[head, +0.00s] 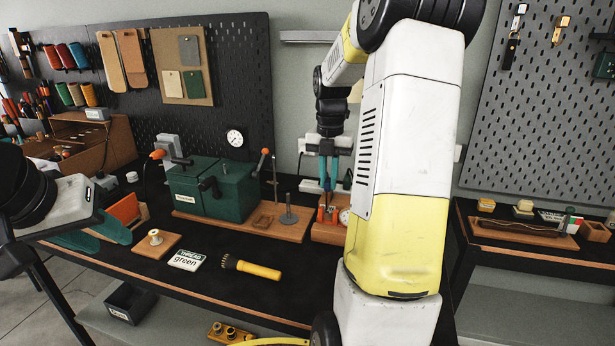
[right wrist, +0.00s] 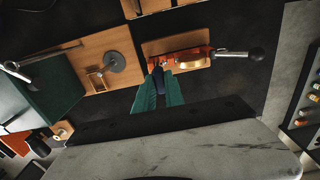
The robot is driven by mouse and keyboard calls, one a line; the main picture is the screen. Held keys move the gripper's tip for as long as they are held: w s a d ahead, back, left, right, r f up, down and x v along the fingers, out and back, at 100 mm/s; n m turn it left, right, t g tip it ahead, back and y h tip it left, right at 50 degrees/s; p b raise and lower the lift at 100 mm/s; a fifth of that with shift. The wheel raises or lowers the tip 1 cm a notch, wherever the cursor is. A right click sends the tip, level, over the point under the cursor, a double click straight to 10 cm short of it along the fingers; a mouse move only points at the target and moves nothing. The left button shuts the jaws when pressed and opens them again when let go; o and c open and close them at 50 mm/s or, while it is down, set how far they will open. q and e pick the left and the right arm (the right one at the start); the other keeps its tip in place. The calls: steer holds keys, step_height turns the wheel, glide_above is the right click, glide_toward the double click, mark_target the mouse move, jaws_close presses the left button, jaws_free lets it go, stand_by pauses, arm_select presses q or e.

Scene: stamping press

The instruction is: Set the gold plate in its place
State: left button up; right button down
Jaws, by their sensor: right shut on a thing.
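My right gripper (head: 329,188) points down over a small wooden board (head: 326,233) in the head view, its teal fingers close together. In the right wrist view, its tips (right wrist: 159,68) are at the left part of an orange-red fixture (right wrist: 180,56) on that board. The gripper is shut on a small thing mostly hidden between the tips. A gold, half-round piece (right wrist: 188,63) shows beside the tips at the fixture; I cannot tell if it is the gold plate. My left gripper (head: 122,236) is at the left, with its green fingers apart and seemingly empty.
A green machine (head: 222,190) with orange-knobbed levers stands left of the fixture. A lever with a dark ball (right wrist: 254,54) sticks out right of it. A wooden block with a knob (head: 155,245), a green-labelled card (head: 187,260) and a yellow-handled brush (head: 257,270) lie near the front edge.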

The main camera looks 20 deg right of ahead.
mark_target(328, 194)
steer(key=shift+f, duration=0.1)
steer(key=shift+f, duration=2.3)
steer(key=c, duration=1.3)
jaws_free()
steer(key=shift+c, duration=0.2)
step_height(328, 194, up, 8)
steer(key=shift+f, duration=0.25)
steer(key=shift+r, duration=0.2)
